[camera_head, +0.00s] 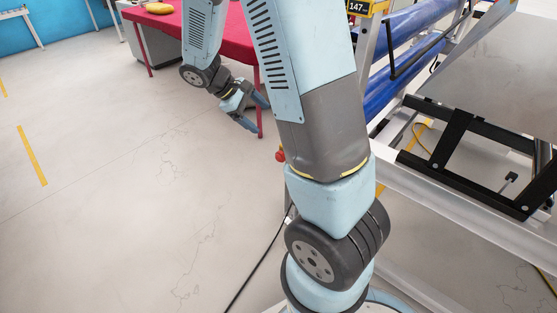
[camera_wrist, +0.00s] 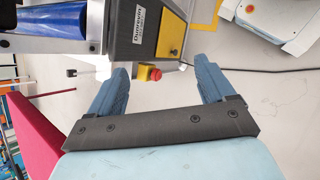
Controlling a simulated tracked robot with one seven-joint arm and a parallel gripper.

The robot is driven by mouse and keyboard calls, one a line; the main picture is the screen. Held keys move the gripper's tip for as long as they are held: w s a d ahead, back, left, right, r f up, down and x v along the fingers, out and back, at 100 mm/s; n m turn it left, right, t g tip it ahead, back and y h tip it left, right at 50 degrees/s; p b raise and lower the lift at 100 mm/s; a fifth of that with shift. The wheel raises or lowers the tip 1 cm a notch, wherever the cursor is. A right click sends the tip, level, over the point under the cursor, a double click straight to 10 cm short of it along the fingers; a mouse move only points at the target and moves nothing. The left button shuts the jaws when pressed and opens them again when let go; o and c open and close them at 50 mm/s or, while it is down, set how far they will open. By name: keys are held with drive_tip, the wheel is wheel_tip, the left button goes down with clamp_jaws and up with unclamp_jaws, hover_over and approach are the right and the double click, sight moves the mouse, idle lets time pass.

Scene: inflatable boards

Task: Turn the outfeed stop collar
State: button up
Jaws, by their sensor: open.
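My gripper (camera_head: 256,113) hangs in the air between the red table and the machine frame, partly beside my own arm. In the wrist view its two blue fingers (camera_wrist: 162,72) stand wide apart with nothing between their pads. A red emergency button (camera_wrist: 147,72) on a yellow base lies beyond the fingertips, next to the left finger; they look apart, but I cannot tell the distance. The red button also shows beside my arm in the head view (camera_head: 280,155). I cannot pick out the outfeed stop collar for certain in either view.
The machine has blue rollers (camera_head: 404,78), a white frame rail (camera_head: 465,212) and black brackets (camera_head: 452,140). A grey control box (camera_wrist: 133,28) is close ahead of the fingers. A red table (camera_head: 168,25) stands behind. Open floor (camera_head: 110,180) lies left; a black cable (camera_head: 257,268) crosses it.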

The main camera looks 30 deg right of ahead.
drive_tip(key=w+d+f+n+t+h, duration=0.1)
drive_tip(key=w+f+n+h, duration=0.25)
drive_tip(key=f, duration=0.55)
drive_tip(key=w+f+n+h, duration=0.3)
drive_tip(key=w+f+n, duration=0.1)
drive_tip(key=f, duration=0.5)
drive_tip(key=n+t+h, duration=0.3)
drive_tip(key=n+t, duration=0.4)
drive_tip(key=n, duration=0.3)
approach(278, 159)
drive_tip(key=shift+m, duration=0.25)
drive_tip(key=x, duration=1)
drive_tip(key=shift+w+d+f, duration=0.25)
drive_tip(key=shift+f, duration=0.1)
drive_tip(key=shift+c, duration=0.4)
